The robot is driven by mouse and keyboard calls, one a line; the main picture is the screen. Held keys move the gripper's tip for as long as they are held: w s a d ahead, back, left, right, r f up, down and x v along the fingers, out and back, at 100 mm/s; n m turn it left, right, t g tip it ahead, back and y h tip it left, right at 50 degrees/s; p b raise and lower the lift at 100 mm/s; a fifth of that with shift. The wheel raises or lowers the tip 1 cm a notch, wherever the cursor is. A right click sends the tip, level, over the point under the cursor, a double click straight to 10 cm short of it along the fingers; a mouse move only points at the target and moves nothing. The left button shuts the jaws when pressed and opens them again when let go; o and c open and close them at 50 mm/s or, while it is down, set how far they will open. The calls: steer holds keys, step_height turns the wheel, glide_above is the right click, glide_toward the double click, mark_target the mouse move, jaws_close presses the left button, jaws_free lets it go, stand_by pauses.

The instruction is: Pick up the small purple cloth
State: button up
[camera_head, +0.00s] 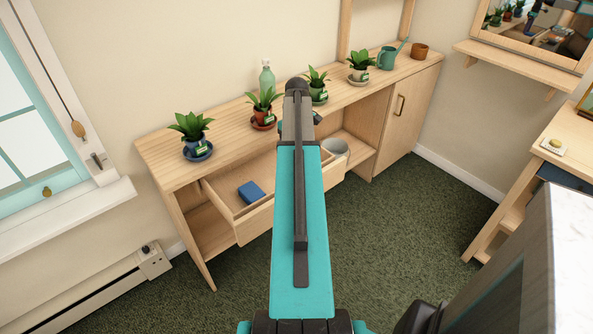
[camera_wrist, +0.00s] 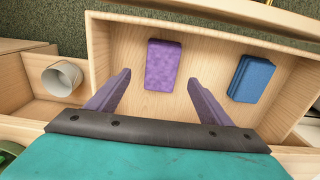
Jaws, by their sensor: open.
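The small purple cloth (camera_wrist: 164,65) lies flat as a folded block on the floor of the open wooden drawer (camera_wrist: 115,33), seen in the wrist view. My gripper (camera_wrist: 159,77) is open over the drawer, and its two purple-tinted fingers point toward the cloth from either side of its near end. The cloth appears between the fingertips, with nothing gripped; the height gap is hard to judge. In the head view the drawer (camera_head: 262,220) shows, but my arm hides the cloth.
A folded blue cloth (camera_wrist: 251,79) lies to the right in the same drawer. A white pot (camera_wrist: 62,78) stands left of the drawer. Potted plants, including one (camera_head: 190,135), and a green watering can (camera_head: 387,58) stand on the wooden counter (camera_head: 225,128) above.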

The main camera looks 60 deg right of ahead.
steer(key=shift+f, duration=0.1)
steer(key=shift+s+a+f+p, duration=0.1)
steer(key=shift+f+p, duration=0.15)
steer(key=shift+f, duration=1)
steer(key=shift+s+a+f+p, duration=0.1)
steer(key=shift+f+p, duration=0.1)
steer(key=shift+f, duration=1.05)
steer(key=c, duration=1.1)
steer(key=shift+r, duration=0.1)
steer(key=shift+r+b, duration=0.5)
steer(key=shift+r, duration=4.45)
